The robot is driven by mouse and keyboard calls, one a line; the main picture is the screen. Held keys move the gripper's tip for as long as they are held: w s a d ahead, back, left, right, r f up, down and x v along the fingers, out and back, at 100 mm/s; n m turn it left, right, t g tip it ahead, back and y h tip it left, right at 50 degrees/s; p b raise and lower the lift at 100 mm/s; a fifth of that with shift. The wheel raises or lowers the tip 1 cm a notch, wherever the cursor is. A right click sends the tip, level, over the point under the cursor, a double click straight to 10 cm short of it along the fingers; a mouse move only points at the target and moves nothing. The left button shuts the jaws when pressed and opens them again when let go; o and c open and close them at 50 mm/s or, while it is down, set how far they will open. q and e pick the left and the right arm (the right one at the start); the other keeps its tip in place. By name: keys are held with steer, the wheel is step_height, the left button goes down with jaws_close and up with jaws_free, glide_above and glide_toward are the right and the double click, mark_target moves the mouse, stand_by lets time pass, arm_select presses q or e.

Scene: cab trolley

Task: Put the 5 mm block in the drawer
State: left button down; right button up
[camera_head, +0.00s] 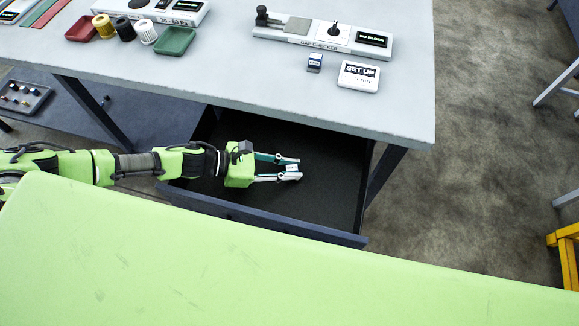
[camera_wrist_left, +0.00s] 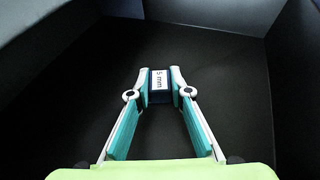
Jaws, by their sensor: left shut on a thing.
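The drawer (camera_head: 335,205) under the grey table is pulled open, with a dark, bare floor. My left gripper (camera_head: 292,168) reaches over the drawer from the left and is inside its outline in the head view. It is shut on the 5 mm block (camera_wrist_left: 160,86), a small dark block with a white label reading "5 mm". The block is between the fingertips; drawer walls and floor surround it in the left wrist view. I cannot tell whether the block touches the drawer floor. My right gripper is not in view.
On the table (camera_head: 410,110) stand a gap checker (camera_head: 322,36), a small blue block (camera_head: 315,62) and a white "SET UP" display (camera_head: 358,77). Red (camera_head: 82,28) and green (camera_head: 175,40) trays and several spools are at the back left. My green body covers the foreground.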

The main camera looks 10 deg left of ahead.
arm_select(q)
steer(key=shift+f, duration=0.2)
steer(key=c, duration=1.9)
jaws_free()
steer(key=shift+r, duration=0.1)
steer(key=shift+r, duration=0.15)
steer(key=shift+s+a, duration=0.1)
steer(key=shift+a, duration=0.25)
steer(key=b+v, duration=0.2)
steer(key=v, duration=0.9)
steer(key=shift+s+r, duration=0.1)
steer(key=shift+r, duration=0.05)
steer(key=shift+a, duration=0.1)
